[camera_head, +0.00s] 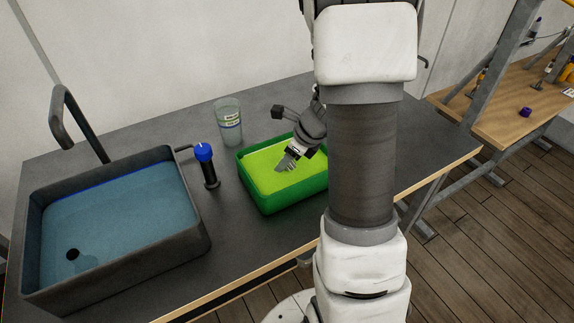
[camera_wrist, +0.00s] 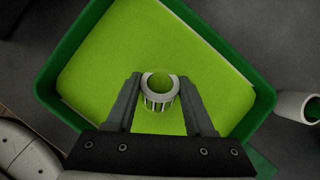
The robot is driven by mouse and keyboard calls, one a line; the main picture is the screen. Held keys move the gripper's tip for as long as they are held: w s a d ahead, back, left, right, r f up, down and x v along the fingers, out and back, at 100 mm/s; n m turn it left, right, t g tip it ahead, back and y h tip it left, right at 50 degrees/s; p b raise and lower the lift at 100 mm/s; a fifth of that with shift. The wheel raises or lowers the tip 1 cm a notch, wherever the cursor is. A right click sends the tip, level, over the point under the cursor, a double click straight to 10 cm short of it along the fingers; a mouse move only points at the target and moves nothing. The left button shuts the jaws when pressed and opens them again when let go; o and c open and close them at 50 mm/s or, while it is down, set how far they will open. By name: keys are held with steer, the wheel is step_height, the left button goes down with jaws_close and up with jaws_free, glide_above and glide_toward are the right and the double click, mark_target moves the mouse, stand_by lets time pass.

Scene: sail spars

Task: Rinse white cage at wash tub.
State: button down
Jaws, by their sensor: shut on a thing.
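The white cage (camera_wrist: 158,103) is a small slotted ring, and my gripper (camera_wrist: 159,84) is shut on it, one finger on each side. In the head view my gripper (camera_head: 287,161) points down over the green tray (camera_head: 274,209), whose inside is bright yellow-green. I cannot tell whether the cage touches the green surface. The cage itself is not clear in the head view. A dark grey tub (camera_head: 112,282) with blue water stands at the left of the bench, apart from my gripper; I take it as the wash tub.
A tap (camera_head: 76,115) rises behind the tub. A dark bottle with a blue cap (camera_head: 207,165) stands between tub and tray. A clear labelled beaker (camera_head: 229,122) stands behind the tray. A wooden bench (camera_head: 504,100) is at the right.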

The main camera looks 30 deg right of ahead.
stand_by(0.3)
step_height(320, 180, up, 10)
steer(key=p, duration=0.9)
stand_by(2.1)
step_height(320, 180, up, 4)
steer(key=p, duration=0.4)
stand_by(0.6)
